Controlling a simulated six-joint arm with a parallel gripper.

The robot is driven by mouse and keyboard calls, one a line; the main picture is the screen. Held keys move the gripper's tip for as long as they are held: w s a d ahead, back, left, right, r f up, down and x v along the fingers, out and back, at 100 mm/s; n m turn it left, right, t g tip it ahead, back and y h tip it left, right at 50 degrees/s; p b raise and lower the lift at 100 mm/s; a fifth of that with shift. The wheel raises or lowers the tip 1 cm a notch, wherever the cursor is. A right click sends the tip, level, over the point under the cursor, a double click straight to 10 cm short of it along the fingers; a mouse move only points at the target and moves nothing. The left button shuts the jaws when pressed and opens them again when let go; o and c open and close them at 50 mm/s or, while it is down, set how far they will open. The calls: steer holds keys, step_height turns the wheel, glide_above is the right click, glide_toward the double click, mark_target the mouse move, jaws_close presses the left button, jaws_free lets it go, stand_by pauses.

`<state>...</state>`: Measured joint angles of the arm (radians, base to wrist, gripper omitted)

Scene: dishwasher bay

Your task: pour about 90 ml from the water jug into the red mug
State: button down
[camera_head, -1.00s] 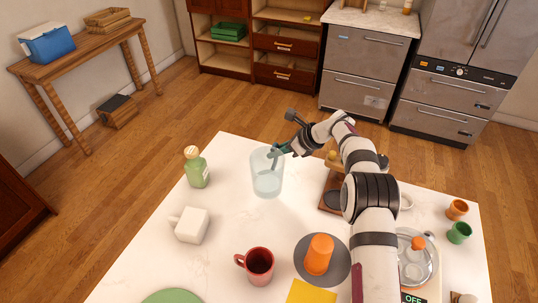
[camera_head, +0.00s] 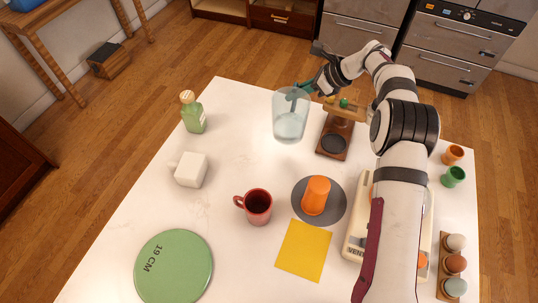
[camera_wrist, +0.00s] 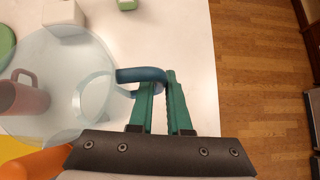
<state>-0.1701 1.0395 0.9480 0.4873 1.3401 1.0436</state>
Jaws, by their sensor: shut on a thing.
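The water jug (camera_head: 290,118) is a clear glass vessel with water in its lower part. My gripper (camera_head: 303,90) is shut on the jug's handle and holds the jug roughly upright near the far edge of the white table. In the wrist view my green fingers (camera_wrist: 167,105) close on the blue handle, with the clear jug (camera_wrist: 50,75) to their left. The red mug (camera_head: 258,207) stands upright in the middle of the table with its handle to the left. It shows dark inside. It also appears through the jug glass in the wrist view (camera_wrist: 25,95).
An orange cup (camera_head: 317,192) stands on a grey disc right of the mug. A yellow square (camera_head: 304,250), a white block-like mug (camera_head: 191,170), a green bottle (camera_head: 193,115) and a green plate (camera_head: 174,268) lie around. A wooden stand (camera_head: 333,142) is close right of the jug.

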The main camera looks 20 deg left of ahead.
steer(key=s+a+f+n+g, duration=0.1)
steer(key=s+a+f, duration=0.1)
steer(key=s+a, duration=0.1)
steer(key=s+a+f+n+g, duration=0.1)
steer(key=s+a+f+n, duration=0.1)
steer(key=a, duration=0.3)
steer(key=s+a+f+n+g, duration=0.2)
steer(key=s+a+f, duration=0.2)
steer(key=shift+s+a+f+h, duration=0.1)
steer(key=shift+s+a+h, duration=0.1)
steer(key=shift+h, duration=0.2)
steer(key=shift+d, duration=0.1)
steer(key=shift+r, duration=0.2)
steer(key=s+d+r+n+t+y, duration=0.5)
steer(key=s+r+t+y, duration=0.1)
steer(key=r, duration=0.4)
steer(key=shift+s, duration=0.75)
steer(key=shift+s+d+r+n+t+y, duration=0.25)
steer(key=shift+r+n+t+y, duration=0.05)
steer(key=shift+r+y, duration=0.15)
steer(key=shift+s+d+r, duration=0.1)
steer(key=shift+s+r, duration=0.05)
steer(key=shift+r, duration=0.1)
steer(key=shift+s+d+r+n+y, duration=0.15)
steer(key=shift+s+r+n+y, duration=0.05)
steer(key=shift+n+y, duration=0.1)
